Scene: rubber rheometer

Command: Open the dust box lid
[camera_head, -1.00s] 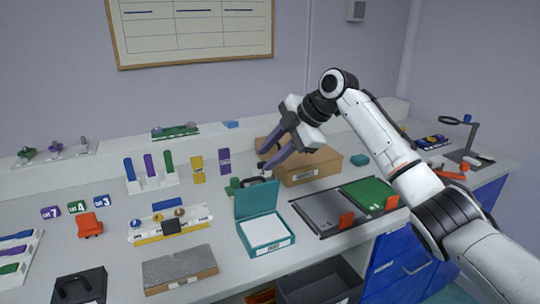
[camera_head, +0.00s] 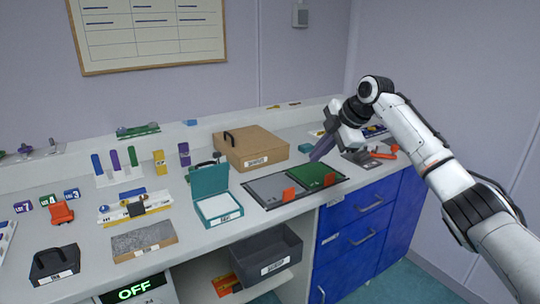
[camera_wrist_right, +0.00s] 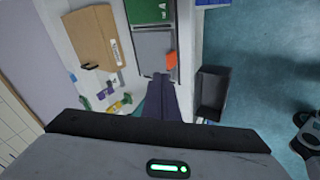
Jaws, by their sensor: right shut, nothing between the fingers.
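No label is readable, so I cannot tell for certain which thing is the dust box. My left gripper is out of view.
A dark open bin (camera_head: 266,255) sits below the counter, left of blue drawers (camera_head: 352,235). A black box with a handle (camera_head: 55,263) and a grey slab (camera_head: 143,240) are at the front left. Coloured upright pieces and racks crowd the back left.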

